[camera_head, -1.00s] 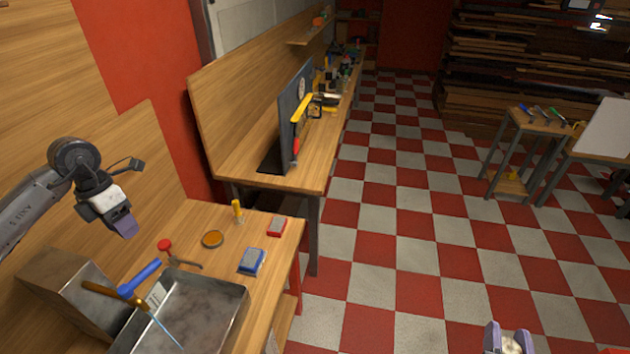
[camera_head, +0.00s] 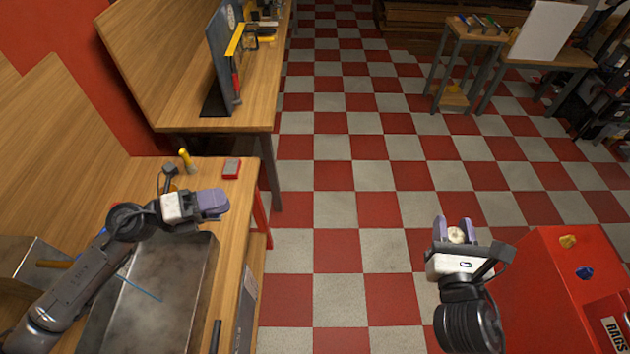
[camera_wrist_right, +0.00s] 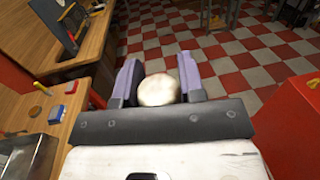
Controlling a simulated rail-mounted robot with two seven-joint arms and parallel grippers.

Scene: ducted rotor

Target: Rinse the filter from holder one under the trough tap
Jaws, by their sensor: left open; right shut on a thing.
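My right gripper (camera_head: 455,226) is shut on a round, off-white thing (camera_head: 457,235), held over the floor to the right of the bench. I cannot tell whether it is the filter; it also shows between the fingers in the right wrist view (camera_wrist_right: 158,90). My left gripper (camera_head: 214,203) is open over the bench, just beyond the metal trough (camera_head: 165,285). A brass spout (camera_head: 55,264) is at the trough's left, with a thin blue line (camera_head: 140,287), perhaps water, over the trough. No holder is clearly marked as holder one.
A red pad (camera_head: 232,168) and yellow peg (camera_head: 186,160) stand on the bench (camera_head: 130,195); a blue pad (camera_wrist_right: 56,114) shows in the wrist view. A red rag bin (camera_head: 560,290) stands at right. The checkered floor between is clear.

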